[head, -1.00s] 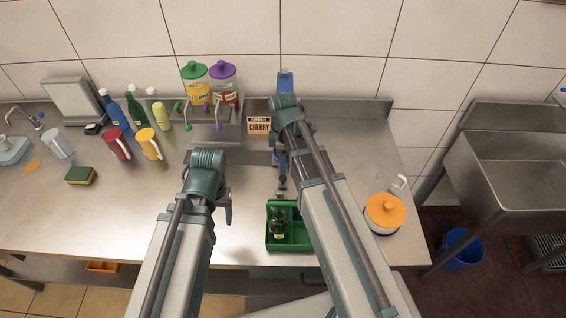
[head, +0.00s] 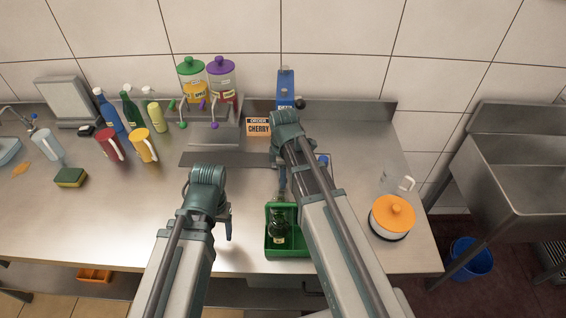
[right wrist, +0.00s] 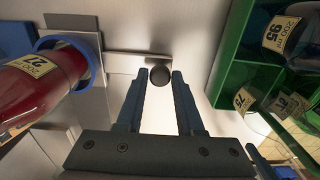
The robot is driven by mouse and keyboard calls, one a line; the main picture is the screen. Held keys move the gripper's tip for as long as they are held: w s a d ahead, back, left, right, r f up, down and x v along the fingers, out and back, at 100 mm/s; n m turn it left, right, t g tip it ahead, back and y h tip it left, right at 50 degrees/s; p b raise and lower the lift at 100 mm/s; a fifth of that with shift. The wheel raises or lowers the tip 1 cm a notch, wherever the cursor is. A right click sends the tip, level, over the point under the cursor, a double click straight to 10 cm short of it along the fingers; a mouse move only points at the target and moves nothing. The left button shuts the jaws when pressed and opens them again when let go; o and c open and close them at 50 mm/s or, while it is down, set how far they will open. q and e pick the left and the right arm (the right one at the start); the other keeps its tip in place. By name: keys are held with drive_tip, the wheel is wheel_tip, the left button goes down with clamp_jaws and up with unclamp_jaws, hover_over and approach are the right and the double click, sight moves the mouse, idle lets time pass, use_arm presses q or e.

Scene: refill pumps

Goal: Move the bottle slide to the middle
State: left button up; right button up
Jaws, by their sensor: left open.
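The bottle slide's dark rail (head: 225,160) runs across the counter in the head view and passes behind my right arm. In the right wrist view a red bottle (right wrist: 35,75) labelled 27 sits in a blue ring (right wrist: 85,55) on the slide's grey carriage. A black ball knob (right wrist: 160,76) sits beside the carriage, between the fingertips of my right gripper (right wrist: 159,90), which touch it on both sides. My right arm hides the bottle in the head view. My left gripper (head: 228,222) is open and empty above the counter, left of the green crate.
A green crate (head: 268,250) with a dark bottle (head: 279,225) stands in front of the rail. Two jar dispensers (head: 192,85), a cherry order sign (head: 258,127) and a blue dispenser (head: 285,90) stand behind. An orange-lidded pot (head: 392,215) is at the right.

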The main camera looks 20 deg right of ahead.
clamp_jaws()
drive_tip(key=shift+w+a, duration=0.3)
drive_tip(key=shift+a, duration=0.65)
drive_tip(key=shift+w+a, duration=0.25)
drive_tip(key=shift+a, duration=0.75)
drive_tip(key=shift+w+a, duration=0.3)
drive_tip(key=shift+a, duration=0.65)
drive_tip(key=shift+w+a, duration=0.2)
drive_tip(key=shift+a, duration=0.55)
drive_tip(key=shift+w+a, duration=0.25)
drive_tip(key=shift+a, duration=0.45)
drive_tip(key=shift+w+a, duration=0.2)
drive_tip(key=shift+a, duration=0.55)
drive_tip(key=o, duration=0.6)
unclamp_jaws()
drive_tip(key=shift+d, duration=0.1)
use_arm(q)
drive_tip(key=shift+r, duration=0.15)
use_arm(e)
drive_tip(key=shift+r, duration=0.15)
use_arm(q)
wheel_tip(320, 180, up, 14)
drive_tip(key=p, duration=1.3)
drive_tip(key=shift+f+p, duration=0.25)
drive_tip(key=shift+p, duration=0.15)
use_arm(e)
wheel_tip(320, 180, up, 14)
drive_tip(key=shift+f, duration=0.25)
